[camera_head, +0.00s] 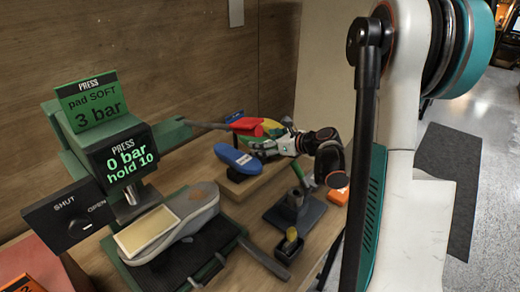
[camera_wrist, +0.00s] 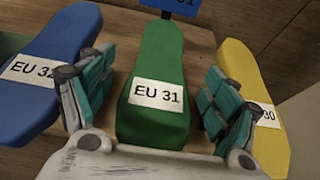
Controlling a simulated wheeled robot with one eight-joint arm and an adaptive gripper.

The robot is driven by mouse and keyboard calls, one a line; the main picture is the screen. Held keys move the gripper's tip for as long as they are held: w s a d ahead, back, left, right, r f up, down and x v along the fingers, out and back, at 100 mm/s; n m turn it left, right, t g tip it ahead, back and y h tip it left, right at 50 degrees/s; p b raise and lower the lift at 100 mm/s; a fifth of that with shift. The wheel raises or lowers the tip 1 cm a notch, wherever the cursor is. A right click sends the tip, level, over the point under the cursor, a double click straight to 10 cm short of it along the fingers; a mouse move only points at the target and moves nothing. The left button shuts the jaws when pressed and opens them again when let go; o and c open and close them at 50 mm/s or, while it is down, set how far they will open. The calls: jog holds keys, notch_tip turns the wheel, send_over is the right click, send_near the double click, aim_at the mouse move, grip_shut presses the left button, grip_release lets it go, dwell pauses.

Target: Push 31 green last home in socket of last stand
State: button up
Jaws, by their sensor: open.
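The green last marked EU 31 (camera_wrist: 158,60) lies between the spread fingers of my gripper (camera_wrist: 160,78) in the wrist view, with clear gaps on both sides. It lies in a row between a blue last marked EU 32 (camera_wrist: 50,55) and a yellow last (camera_wrist: 265,95) whose label ends in 30. In the head view my gripper (camera_head: 270,146) is over the row at the back, and the green last (camera_head: 272,126) is partly hidden. A dark stand (camera_head: 296,210) with an upright green part (camera_head: 299,172), seemingly the last stand, is in front of the row; its socket is not clear.
A press (camera_head: 125,160) stands at left over a grey sole (camera_head: 190,205). A small dark pot with a yellow top (camera_head: 290,243) is near the table's front edge. An orange box (camera_head: 338,197) is right of the stand. A wooden wall closes off the back.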

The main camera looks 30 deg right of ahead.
jog(key=shift+w+a+f, duration=0.2)
jog(key=shift+w, duration=0.25)
jog(key=c, duration=1.5)
jog(key=shift+r, duration=0.1)
jog(key=shift+c, duration=0.2)
